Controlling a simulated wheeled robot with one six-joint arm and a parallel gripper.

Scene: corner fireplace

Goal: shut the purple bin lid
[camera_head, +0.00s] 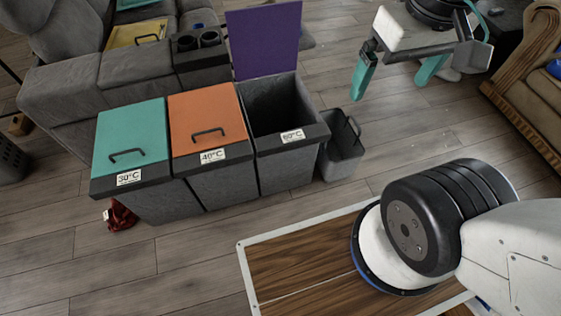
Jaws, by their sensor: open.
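The purple lid (265,40) stands raised, nearly upright, at the back edge of the right-hand bin (285,150) of a grey three-bin unit. That bin's dark inside is exposed, and its front label appears to read 60°C. The teal lid (131,132) and the orange lid (205,118) lie flat and shut on the bins to its left, each with a dark handle. Part of my arm shows at the lower right, in front of and to the right of the bins. Nothing visible touches the purple lid.
A small grey basket (342,150) stands on the floor against the open bin's right side. A grey sofa (68,95) is behind the unit. A red item (121,216) lies in front. Floor (175,270) ahead is mostly clear.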

